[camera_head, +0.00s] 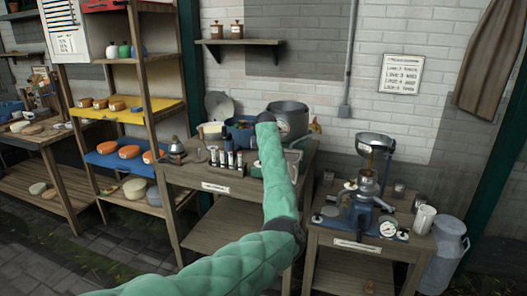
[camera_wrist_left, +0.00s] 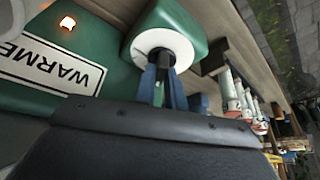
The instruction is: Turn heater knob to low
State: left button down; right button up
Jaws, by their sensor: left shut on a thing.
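The heater is a green box (camera_wrist_left: 105,27) with a white label reading "WARME…" (camera_wrist_left: 50,70) and a lit orange lamp (camera_wrist_left: 67,23), seen close in the left wrist view. A white round dial (camera_wrist_left: 150,42) with a small dark knob (camera_wrist_left: 166,57) at its middle sits on the heater. My left gripper (camera_wrist_left: 165,80) has its blue fingers shut on the knob. The knob's pointer and the dial's marks cannot be read. In the head view my green-sleeved left arm hides the gripper and most of the heater. My right gripper is not in view.
The wooden table (camera_head: 180,176) holds a rack of vials (camera_head: 227,161), a blue pot (camera_head: 240,131) and a large metal pot (camera_head: 291,118). A second table at right holds a separator (camera_head: 369,190); a milk can (camera_head: 446,252) stands beside it. Cheese shelves stand at left.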

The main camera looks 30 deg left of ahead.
pick_arm(q)
jog(key=m+h+p, duration=0.1)
jog(key=m+p, duration=0.1)
jog(key=shift+m+p, duration=0.3)
jog(key=shift+m, duration=0.1)
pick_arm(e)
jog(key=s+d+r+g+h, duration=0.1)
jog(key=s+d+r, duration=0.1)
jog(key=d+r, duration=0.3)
pick_arm(q)
jog(key=m+h+p, duration=0.1)
jog(key=m+p, duration=0.1)
jog(key=shift+a+m+t, duration=0.1)
jog(key=shift+m+t, duration=0.2)
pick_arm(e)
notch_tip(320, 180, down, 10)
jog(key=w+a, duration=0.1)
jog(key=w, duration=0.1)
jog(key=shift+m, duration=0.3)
pick_arm(q)
jog(key=c, duration=1.5)
grip_release()
jog(key=shift+o, duration=0.2)
jog(key=shift+s, duration=0.1)
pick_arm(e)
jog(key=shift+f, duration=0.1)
